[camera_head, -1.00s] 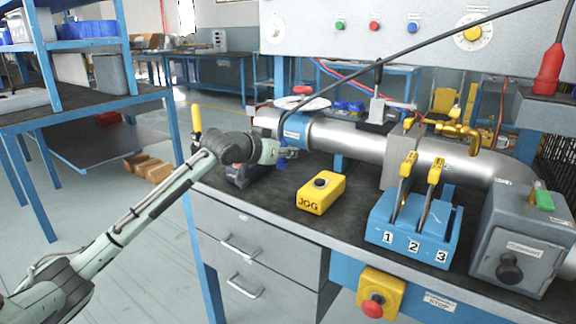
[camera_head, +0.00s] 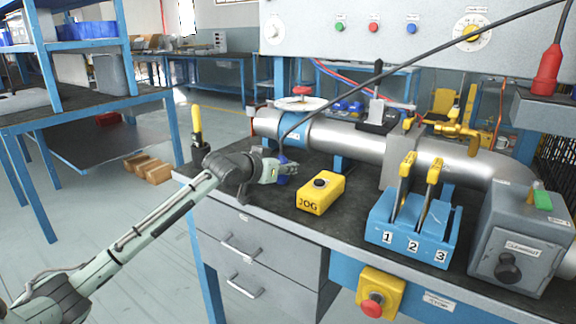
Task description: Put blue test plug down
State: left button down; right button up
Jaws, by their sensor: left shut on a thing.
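The blue test plug (camera_head: 283,176) is at the fingers of my left gripper (camera_head: 284,170), low over the dark bench top near its left end. My left gripper is shut on it, and the fingers hide part of the plug. I cannot tell whether the plug touches the bench. A thin dark cable runs from near the gripper up to the right. My right gripper is not in view.
A yellow JOG box (camera_head: 321,191) sits just right of the gripper. A silver pipe (camera_head: 350,140) runs behind. A blue block with numbered slots (camera_head: 414,228) and a grey box (camera_head: 522,240) stand right. Bare bench top (camera_head: 285,212) lies in front.

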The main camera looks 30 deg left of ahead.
pick_arm(q)
jog(key=shift+s+d+f, duration=0.1)
jog(key=shift+f, duration=0.55)
jog(key=c, duration=1.6)
grip_release()
jog(key=shift+f, duration=0.1)
jog(key=o, duration=0.3)
jog(key=shift+f, duration=0.15)
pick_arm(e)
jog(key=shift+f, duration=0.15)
pick_arm(q)
jog(key=shift+o, duration=0.2)
jog(key=shift+r, duration=0.55)
jog(key=v, duration=0.7)
jog(key=r+v, duration=0.1)
jog(key=v, duration=0.3)
jog(key=shift+b, duration=0.3)
jog(key=shift+s+r, duration=0.2)
jog(key=shift+s, duration=0.1)
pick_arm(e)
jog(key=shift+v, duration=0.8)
